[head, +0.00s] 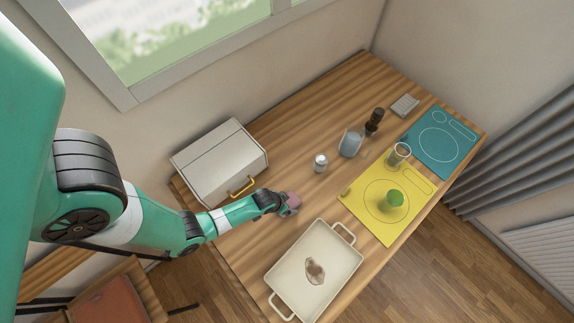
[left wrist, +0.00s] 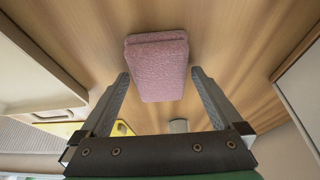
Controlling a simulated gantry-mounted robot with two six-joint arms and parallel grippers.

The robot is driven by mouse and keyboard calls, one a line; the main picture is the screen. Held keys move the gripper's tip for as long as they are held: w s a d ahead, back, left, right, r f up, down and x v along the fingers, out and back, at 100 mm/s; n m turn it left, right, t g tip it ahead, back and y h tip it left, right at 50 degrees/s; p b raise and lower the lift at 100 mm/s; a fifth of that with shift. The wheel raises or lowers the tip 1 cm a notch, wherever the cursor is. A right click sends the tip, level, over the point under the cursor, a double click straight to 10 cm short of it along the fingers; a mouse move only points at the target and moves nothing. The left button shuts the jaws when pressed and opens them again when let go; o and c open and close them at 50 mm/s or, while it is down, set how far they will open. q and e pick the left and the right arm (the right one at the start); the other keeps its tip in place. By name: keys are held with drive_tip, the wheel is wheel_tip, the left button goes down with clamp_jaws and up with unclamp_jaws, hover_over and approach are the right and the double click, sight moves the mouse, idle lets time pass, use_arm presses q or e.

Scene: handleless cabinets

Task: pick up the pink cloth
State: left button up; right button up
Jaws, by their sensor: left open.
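The pink cloth (head: 292,199) is a small folded pad on the wooden counter, between the white box and the cream tray. In the left wrist view the cloth (left wrist: 158,66) lies ahead of the fingers, its near end between the two fingertips. My left gripper (head: 284,203) is at the cloth in the head view and partly covers it. In the left wrist view the left gripper (left wrist: 160,82) is open, with a finger on each side of the cloth and small gaps showing. My right gripper is not in view.
A cream tray (head: 336,240) with a brownish item stands right of the cloth. A white box (head: 219,160) with a yellow handle is behind my arm. A white jar (head: 320,162), a bluish container (head: 350,143), a yellow mat (head: 357,212) and a teal mat (head: 460,159) are farther off.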

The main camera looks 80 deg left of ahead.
sight(290, 200)
use_arm(q)
drive_tip(key=shift+f, duration=0.1)
drive_tip(key=c, duration=1.2)
drive_tip(key=shift+r+p, duration=0.35)
drive_tip(key=shift+r, duration=0.15)
wheel_tip(290, 200, up, 3)
drive_tip(key=shift+r+p, duration=0.15)
drive_tip(key=shift+p, duration=0.7)
drive_tip(key=s+d+r+p, duration=0.2)
drive_tip(key=r, duration=0.1)
drive_tip(key=d+r+p, duration=0.1)
drive_tip(key=r, duration=0.1)
drive_tip(key=shift+s, duration=0.4)
drive_tip(key=s+d+r+p, duration=0.1)
drive_tip(key=s+d, duration=0.1)
drive_tip(key=s+d+r+p, duration=0.1)
drive_tip(key=s+d+p, duration=0.1)
drive_tip(key=s+d+r+p, duration=0.2)
drive_tip(key=s+d, duration=0.1)
